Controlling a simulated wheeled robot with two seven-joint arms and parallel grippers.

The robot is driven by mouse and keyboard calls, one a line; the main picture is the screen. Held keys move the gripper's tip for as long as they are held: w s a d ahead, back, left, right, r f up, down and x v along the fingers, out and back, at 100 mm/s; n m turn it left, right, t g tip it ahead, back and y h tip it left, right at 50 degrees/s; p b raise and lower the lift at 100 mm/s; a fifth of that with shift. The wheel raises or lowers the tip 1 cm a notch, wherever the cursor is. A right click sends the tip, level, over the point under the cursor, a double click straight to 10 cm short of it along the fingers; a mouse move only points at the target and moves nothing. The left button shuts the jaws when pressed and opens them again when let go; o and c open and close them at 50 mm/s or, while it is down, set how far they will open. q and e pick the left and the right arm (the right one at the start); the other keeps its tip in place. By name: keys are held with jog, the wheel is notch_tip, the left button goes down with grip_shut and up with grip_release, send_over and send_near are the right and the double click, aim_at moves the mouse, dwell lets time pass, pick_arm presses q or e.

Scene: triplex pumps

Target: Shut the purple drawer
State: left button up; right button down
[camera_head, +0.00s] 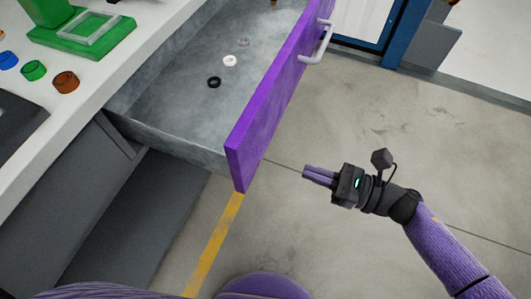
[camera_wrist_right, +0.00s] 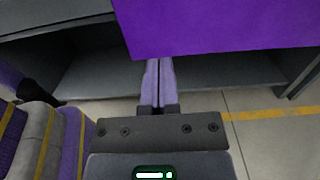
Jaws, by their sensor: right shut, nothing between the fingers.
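The purple drawer stands pulled out from under the white counter in the head view, with a purple front panel (camera_head: 268,95) and a grey inside (camera_head: 170,110). A light handle (camera_head: 318,45) is on the panel's outer face. My right gripper (camera_head: 306,173) is shut and empty, to the right of the panel's near end and apart from it. In the right wrist view, the shut fingers (camera_wrist_right: 158,65) point toward the open space under the purple panel (camera_wrist_right: 220,25), whose lower edge hangs just above them. My left gripper is not in view.
A white ring (camera_head: 229,60) and a black ring (camera_head: 214,82) lie in the drawer. On the counter (camera_head: 75,120) are a green fixture (camera_head: 85,35) and several coloured caps. Bare floor (camera_head: 340,120) lies right of the drawer. A blue frame (camera_head: 402,35) stands at the back.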

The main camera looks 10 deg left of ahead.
aim_at(256, 153)
jog(key=b+x, duration=0.1)
jog(key=x, duration=0.8)
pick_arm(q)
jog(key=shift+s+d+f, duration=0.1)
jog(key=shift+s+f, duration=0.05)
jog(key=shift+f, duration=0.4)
pick_arm(e)
jog(key=shift+a, duration=0.1)
jog(key=shift+w+a, duration=0.1)
